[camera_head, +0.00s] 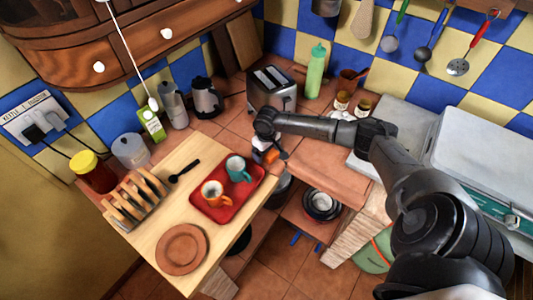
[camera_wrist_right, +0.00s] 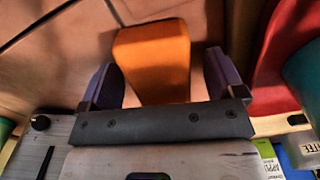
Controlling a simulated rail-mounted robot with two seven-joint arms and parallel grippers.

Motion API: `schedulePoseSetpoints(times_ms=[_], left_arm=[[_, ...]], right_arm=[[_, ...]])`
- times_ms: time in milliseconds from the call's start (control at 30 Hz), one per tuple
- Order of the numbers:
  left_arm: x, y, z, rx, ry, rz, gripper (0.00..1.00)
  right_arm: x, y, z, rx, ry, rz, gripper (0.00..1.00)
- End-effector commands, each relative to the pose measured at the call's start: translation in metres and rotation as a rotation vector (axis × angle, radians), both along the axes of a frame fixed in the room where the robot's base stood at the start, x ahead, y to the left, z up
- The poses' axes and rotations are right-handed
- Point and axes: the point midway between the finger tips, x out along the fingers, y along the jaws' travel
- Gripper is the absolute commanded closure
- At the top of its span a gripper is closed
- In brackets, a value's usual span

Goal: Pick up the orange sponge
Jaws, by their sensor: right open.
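The orange sponge (camera_wrist_right: 158,58) lies between the two dark fingers of my right gripper (camera_wrist_right: 162,78) in the right wrist view. The fingers stand apart, one on each side of it; I cannot tell whether either touches it. In the head view the sponge (camera_head: 271,156) shows as a small orange patch at the tiled counter's edge, partly hidden by my right gripper (camera_head: 268,147). That gripper is open and points down over it. My left gripper is not in view.
A toaster (camera_head: 271,90) stands behind my right gripper. Black bowls (camera_head: 321,204) sit on a lower shelf.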

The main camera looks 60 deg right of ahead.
Motion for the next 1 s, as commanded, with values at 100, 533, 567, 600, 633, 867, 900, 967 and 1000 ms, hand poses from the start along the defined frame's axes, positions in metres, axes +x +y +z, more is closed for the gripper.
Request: schedulePoseSetpoints(times_ms=[100,533,567,600,633,867,900,967,1000], left_arm=[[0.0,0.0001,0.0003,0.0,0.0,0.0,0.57],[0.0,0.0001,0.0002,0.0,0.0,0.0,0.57],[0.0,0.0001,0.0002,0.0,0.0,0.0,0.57],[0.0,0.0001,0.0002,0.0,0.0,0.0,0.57],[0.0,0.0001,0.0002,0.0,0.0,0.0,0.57],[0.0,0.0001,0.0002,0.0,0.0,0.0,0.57],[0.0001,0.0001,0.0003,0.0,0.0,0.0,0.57],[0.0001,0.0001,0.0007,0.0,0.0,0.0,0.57],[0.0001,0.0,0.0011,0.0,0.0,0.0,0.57]], right_arm=[[0.0,-0.0002,0.0006,0.0,0.0,0.0,0.12],[0.0,-0.0002,0.001,0.0,0.0,0.0,0.5],[0.0001,-0.0001,0.001,0.0,0.0,0.0,0.53],[0.0001,-0.0001,0.001,0.0,0.0,0.0,0.57],[0.0001,-0.0001,0.001,0.0,0.0,0.0,0.6],[0.0,-0.0002,0.0011,0.0,0.0,0.0,0.65],[0.0001,-0.0002,0.0014,0.0,0.0,0.0,0.65],[0.0001,-0.0002,0.0025,0.0,0.0,0.0,0.65],[0.0002,-0.0003,0.0039,0.0,-0.001,0.0,0.65]])
